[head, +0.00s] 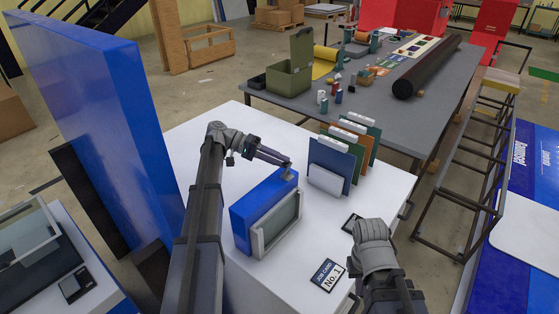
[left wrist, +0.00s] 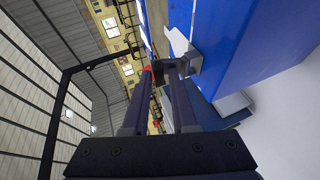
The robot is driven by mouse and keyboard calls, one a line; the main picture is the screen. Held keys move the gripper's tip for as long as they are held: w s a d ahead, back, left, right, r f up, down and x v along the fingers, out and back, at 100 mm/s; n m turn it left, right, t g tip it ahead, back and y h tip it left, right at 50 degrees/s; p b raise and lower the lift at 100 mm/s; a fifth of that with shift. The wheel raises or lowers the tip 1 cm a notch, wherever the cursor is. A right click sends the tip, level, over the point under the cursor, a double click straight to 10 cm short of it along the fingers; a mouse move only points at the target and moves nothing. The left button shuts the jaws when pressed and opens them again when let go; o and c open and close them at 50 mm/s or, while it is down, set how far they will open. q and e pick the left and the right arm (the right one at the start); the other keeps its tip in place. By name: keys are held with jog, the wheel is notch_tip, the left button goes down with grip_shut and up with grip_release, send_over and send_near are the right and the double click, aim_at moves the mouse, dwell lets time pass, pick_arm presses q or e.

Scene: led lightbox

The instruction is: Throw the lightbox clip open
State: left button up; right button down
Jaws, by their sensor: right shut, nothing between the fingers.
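The lightbox (head: 263,206) is a blue box with a grey-framed front panel, standing upright on the white table. A small grey clip (head: 289,174) sits at its top right corner; it shows as a grey bracket in the left wrist view (left wrist: 189,63). My left gripper (head: 287,162) reaches over the box from behind, its fingertips at the clip. In the left wrist view a gap shows between the fingers (left wrist: 160,70), with a dark piece at the tips; whether they grip the clip is unclear. My right gripper (head: 371,231) is shut and empty, low at the right.
Upright coloured panels (head: 332,160) stand in a row right of the lightbox. A job card (head: 327,275) lies on the table front. A tall blue panel (head: 110,120) stands at left. A grey workbench (head: 380,125) with tools is behind.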

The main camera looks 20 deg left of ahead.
pick_arm(q)
jog(key=shift+o, duration=1.3)
jog(key=shift+r, duration=0.15)
notch_tip(320, 180, up, 10)
jog(key=p, duration=1)
